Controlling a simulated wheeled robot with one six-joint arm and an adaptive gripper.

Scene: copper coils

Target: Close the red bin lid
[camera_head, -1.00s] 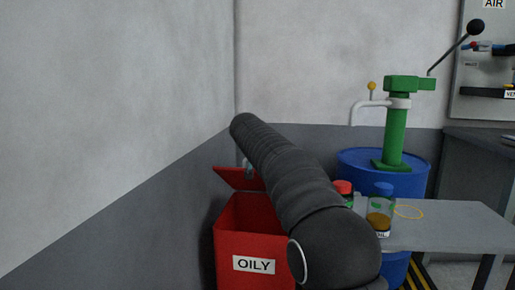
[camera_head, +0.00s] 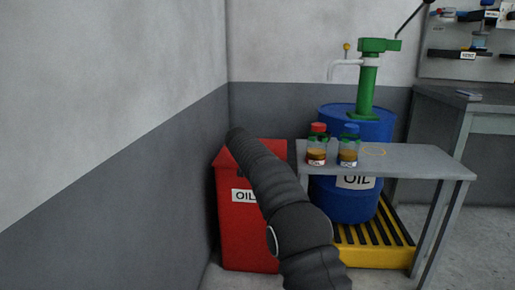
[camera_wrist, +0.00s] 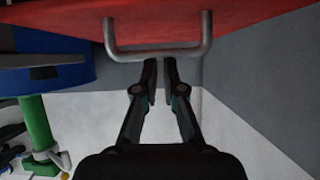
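The red bin (camera_head: 245,235) with its "OILY" label stands in the wall corner. Its red lid (camera_head: 273,149) looks down on or close to the bin top; my arm covers part of it, so I cannot tell if it is fully flush. In the wrist view the lid (camera_wrist: 230,12) fills the top edge, with its grey bar handle (camera_wrist: 125,51). My gripper (camera_wrist: 161,66) has its fingers close together with a thin gap, nothing visible between them. The fingertips are right by the handle bar; contact cannot be told. In the head view the gripper is hidden behind my arm.
A grey table (camera_head: 410,158) right of the bin holds two bottles, one red-capped (camera_head: 317,145) and one blue-capped (camera_head: 348,145). A blue oil drum (camera_head: 350,205) with a green pump (camera_head: 368,90) stands on a yellow pallet (camera_head: 375,256). Grey walls close the left and back.

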